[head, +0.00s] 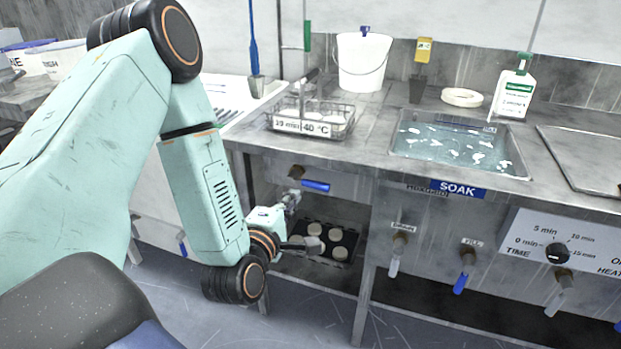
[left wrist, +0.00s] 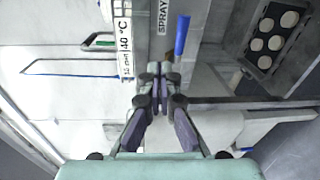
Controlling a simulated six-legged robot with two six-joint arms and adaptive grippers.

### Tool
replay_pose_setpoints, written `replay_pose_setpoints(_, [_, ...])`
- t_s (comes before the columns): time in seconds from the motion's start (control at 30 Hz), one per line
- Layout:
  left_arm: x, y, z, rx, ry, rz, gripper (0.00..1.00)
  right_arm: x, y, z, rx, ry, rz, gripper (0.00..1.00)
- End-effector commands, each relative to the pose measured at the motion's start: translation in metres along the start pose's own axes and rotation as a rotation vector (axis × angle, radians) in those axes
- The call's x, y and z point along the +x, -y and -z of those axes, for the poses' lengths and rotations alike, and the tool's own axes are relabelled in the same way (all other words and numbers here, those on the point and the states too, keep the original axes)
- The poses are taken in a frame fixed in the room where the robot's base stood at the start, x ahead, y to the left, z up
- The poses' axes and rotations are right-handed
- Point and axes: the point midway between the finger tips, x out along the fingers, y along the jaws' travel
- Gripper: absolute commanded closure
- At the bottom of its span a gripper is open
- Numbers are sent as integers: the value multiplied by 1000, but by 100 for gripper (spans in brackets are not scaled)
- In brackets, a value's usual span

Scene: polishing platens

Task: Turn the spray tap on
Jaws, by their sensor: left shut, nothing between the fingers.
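The spray tap shows in the head view as a brass body (head: 296,172) with a blue lever (head: 316,186) on the front panel below the counter. The lever lies nearly level, pointing right. In the left wrist view the blue lever (left wrist: 182,35) stands beside the SPRAY label (left wrist: 163,16). My left gripper (head: 293,197) is just below and left of the lever in the head view. In the left wrist view its fingertips (left wrist: 160,70) are shut together and empty, close to the lever's end; I cannot tell whether they touch it. My right gripper is not in view.
A wire basket (head: 337,125) stands on the counter above the tap. A black tray (head: 325,257) with several pale discs lies in the open bay below. A soak basin (head: 425,151) and other taps, one with a blue lever (head: 461,284), are farther right.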

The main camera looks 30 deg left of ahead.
Motion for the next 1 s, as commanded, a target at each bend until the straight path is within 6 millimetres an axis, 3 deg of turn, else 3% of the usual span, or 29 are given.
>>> replay_pose_setpoints(0.7, [-10,-18,-8,1457,-2,-55,100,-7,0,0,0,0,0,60])
replay_pose_setpoints(0.83, [-10,-18,-8,1607,-9,-59,100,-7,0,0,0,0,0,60])
replay_pose_setpoints(1.0, [-7,-18,-8,1676,-11,-61,100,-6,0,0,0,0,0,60])
